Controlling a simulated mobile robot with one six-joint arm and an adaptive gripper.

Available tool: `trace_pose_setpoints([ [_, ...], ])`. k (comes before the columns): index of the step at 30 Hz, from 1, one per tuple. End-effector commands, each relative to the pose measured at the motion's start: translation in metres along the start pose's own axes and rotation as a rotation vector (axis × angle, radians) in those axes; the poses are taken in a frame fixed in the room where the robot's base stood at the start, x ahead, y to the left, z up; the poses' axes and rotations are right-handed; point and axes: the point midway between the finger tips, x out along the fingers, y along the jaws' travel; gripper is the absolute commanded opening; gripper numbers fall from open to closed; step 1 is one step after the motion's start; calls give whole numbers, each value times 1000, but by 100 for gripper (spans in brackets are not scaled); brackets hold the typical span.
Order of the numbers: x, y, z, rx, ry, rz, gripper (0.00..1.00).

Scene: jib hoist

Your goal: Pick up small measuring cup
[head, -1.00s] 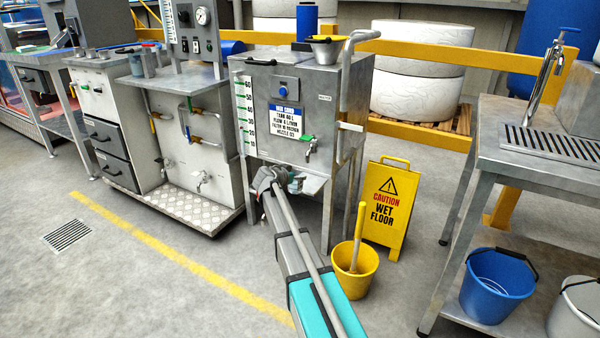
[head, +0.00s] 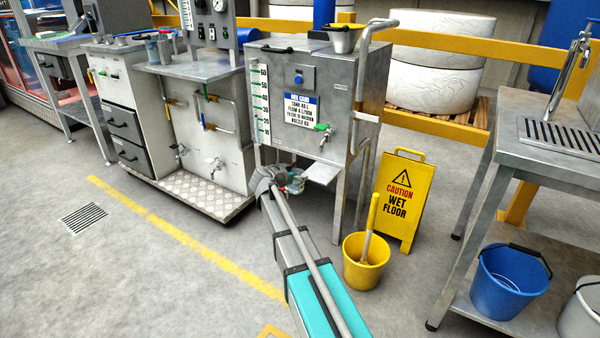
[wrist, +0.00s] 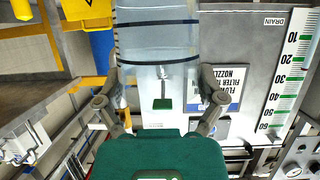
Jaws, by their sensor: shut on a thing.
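The small measuring cup (wrist: 158,45) is clear and bluish with dark bands around it. In the wrist view it stands between the fingers of my gripper (wrist: 164,82), which touch it from both sides. My gripper is shut on the cup. In the head view my gripper (head: 282,182) is low in front of the steel tank (head: 318,72).
A yellow bucket (head: 363,275) and a wet floor sign (head: 402,196) stand to the right. Floor on the left is open.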

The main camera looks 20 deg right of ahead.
Motion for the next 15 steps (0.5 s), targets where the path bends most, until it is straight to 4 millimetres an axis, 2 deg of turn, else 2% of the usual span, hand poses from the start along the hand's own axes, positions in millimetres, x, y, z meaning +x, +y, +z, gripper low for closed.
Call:
trace_pose_setpoints([
  [15, -12, 0, 5, 0, 0, 1, 31],
])
